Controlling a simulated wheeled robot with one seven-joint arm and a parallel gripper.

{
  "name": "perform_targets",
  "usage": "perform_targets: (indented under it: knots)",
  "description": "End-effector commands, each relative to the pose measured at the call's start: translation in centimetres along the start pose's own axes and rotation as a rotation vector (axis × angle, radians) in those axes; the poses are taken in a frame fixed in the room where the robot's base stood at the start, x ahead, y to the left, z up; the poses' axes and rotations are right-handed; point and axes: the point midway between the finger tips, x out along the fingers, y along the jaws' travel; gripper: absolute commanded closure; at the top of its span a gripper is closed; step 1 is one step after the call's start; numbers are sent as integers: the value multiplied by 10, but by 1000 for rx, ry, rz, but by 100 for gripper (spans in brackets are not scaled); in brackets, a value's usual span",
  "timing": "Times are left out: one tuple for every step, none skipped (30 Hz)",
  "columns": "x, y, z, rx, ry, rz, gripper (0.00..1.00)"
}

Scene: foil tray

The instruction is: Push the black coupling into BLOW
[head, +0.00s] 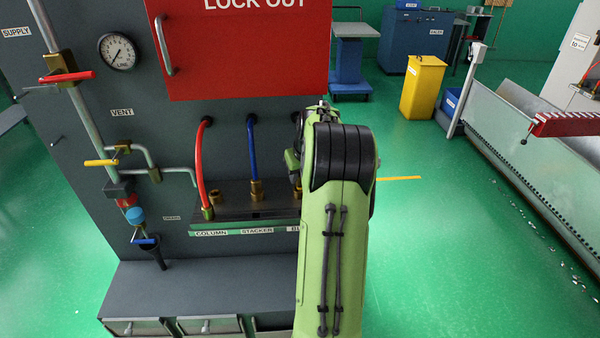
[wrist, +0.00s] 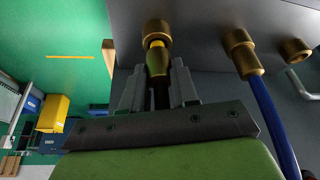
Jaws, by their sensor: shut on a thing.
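The black hose (wrist: 160,98) ends in a brass coupling (wrist: 157,64), which my gripper (wrist: 158,82) holds between its two grey fingers in the wrist view. The coupling's narrow yellow nose points at a brass socket (wrist: 157,28) and lines up with it. The nose is at the socket's mouth, with part of it still showing; I cannot tell how deep it sits. Only the start of the BLOW label (head: 295,229) shows beside my arm.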

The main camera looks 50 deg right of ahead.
Motion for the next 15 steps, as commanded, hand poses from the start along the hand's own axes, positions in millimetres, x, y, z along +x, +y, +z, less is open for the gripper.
perform_targets:
  knots:
    - [1, 0, 0, 0, 1, 0, 100]
    - [1, 0, 0, 0, 1, 0, 100]
    - [1, 0, 0, 0, 1, 0, 100]
    - [2, 0, 1, 0, 1, 0, 100]
    - [2, 0, 1, -1, 1, 0, 100]
    - [3, 0, 1, -1, 1, 0, 100]
    - [4, 0, 1, -1, 1, 0, 100]
    - [4, 0, 2, -1, 1, 0, 100]
    - [5, 0, 2, -1, 1, 0, 100]
    - [6, 0, 2, -1, 1, -1, 100]
    - [6, 0, 2, -1, 1, -1, 100]
    - [7, 0, 3, -1, 1, -1, 100]
    - [8, 0, 3, -1, 1, -1, 100]
    - [8, 0, 3, -1, 1, -1, 100]
    - [9, 0, 3, -1, 1, -1, 100]
